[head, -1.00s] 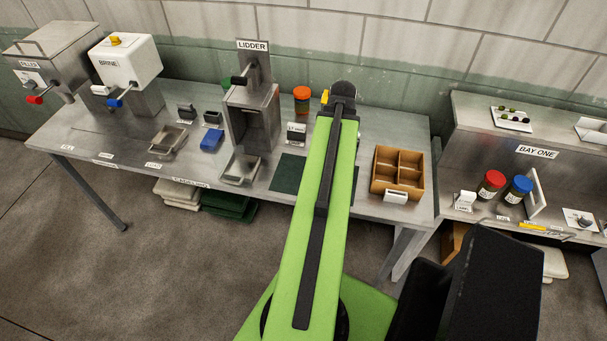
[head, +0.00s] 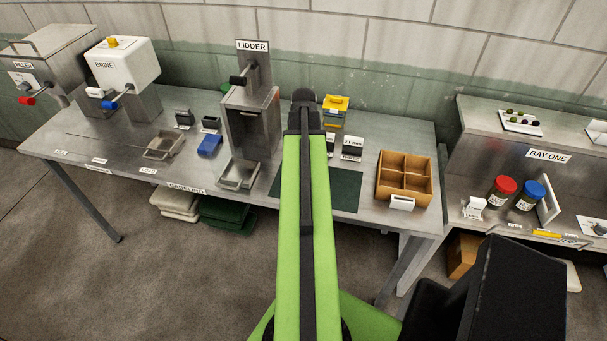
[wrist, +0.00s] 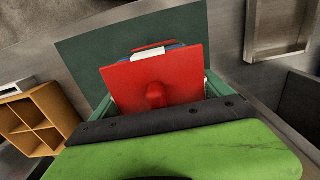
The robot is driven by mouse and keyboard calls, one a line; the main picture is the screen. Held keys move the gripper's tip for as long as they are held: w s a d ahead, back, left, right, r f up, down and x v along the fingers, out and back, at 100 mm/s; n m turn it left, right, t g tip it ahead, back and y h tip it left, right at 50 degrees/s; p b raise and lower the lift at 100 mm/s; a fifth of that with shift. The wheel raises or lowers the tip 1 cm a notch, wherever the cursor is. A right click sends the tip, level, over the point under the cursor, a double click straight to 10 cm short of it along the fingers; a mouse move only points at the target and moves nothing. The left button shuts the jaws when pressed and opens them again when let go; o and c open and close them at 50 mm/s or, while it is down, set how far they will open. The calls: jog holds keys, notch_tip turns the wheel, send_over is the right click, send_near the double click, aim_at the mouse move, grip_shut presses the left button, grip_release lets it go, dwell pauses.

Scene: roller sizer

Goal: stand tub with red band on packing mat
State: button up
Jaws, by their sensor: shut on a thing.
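In the wrist view a red square-topped tub (wrist: 185,72) with a round red knob is between the green jaws of my gripper (wrist: 157,98), which is shut on it. A white strip and a bit of blue show at its far edge. Its sides and any band are hidden. The dark green packing mat (head: 345,190) lies on the bench right of the lidder; it also shows around the tub in the wrist view (wrist: 82,52). The tub appears over the mat; I cannot tell whether it touches. In the head view my arm hides the gripper and tub.
The lidder (head: 250,120) stands left of the mat, with a metal tray (head: 239,173) at its foot. A wooden divided box (head: 404,177) is at the right. A yellow container (head: 336,103) and small label stands (head: 352,148) are behind the mat.

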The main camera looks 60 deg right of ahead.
jog(key=shift+f+b, duration=2.15)
jog(key=shift+f, duration=0.05)
jog(key=shift+r, duration=0.2)
jog(key=shift+f, duration=0.2)
jog(key=o, duration=1.8)
jog(key=shift+o, duration=0.2)
notch_tip(320, 180, up, 13)
jog(key=p, duration=1.2)
jog(key=shift+f+p, duration=0.2)
jog(key=shift+p, duration=0.15)
jog(key=shift+f, duration=0.1)
